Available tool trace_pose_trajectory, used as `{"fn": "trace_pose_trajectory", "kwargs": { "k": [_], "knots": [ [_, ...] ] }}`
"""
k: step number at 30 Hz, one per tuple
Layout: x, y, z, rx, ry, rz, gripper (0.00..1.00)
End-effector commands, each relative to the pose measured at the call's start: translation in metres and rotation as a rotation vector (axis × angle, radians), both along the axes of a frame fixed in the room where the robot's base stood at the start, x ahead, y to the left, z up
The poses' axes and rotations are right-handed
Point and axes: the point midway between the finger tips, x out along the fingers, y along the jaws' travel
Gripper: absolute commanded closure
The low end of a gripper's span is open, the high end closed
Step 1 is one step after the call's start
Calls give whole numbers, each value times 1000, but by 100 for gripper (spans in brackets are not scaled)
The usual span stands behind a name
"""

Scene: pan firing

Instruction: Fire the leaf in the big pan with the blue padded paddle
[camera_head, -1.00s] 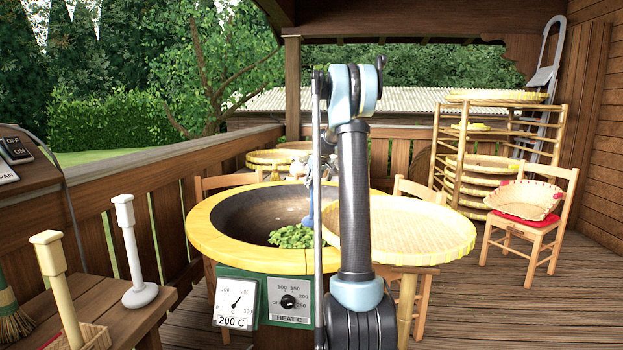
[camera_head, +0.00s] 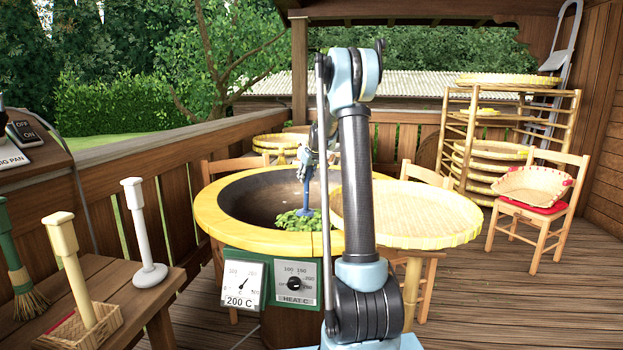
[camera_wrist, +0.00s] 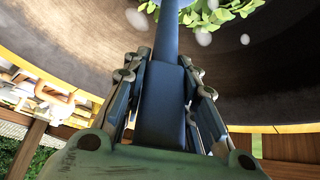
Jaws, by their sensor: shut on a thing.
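The big pan (camera_head: 262,195) is a deep dark bowl with a wide yellow rim, at the middle of the head view. Green leaf (camera_head: 296,221) lies in a heap at the near right of its floor. My gripper (camera_head: 309,166) is over the pan, shut on the handle of the blue paddle (camera_head: 306,200). The paddle points down, its lower end at the leaf. In the wrist view the blue handle (camera_wrist: 165,85) runs between my fingers, with leaf (camera_wrist: 215,14) beside its far end. My arm hides the pan's right side.
A dial reading about 200 C (camera_head: 241,283) and a heat knob (camera_head: 295,284) are on the pan's front. A round woven tray (camera_head: 420,215) stands close at the right. White (camera_head: 140,225) and cream (camera_head: 75,265) paddles and a green brush (camera_head: 18,265) stand at left.

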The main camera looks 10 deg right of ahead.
Motion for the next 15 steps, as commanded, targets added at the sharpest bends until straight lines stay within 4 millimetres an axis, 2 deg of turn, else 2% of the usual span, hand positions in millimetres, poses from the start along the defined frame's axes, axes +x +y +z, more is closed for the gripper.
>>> {"fn": "trace_pose_trajectory", "kwargs": {
  "k": [15],
  "knots": [
    [0, 58, 0, -1, -1, 2, 100]
  ]
}}
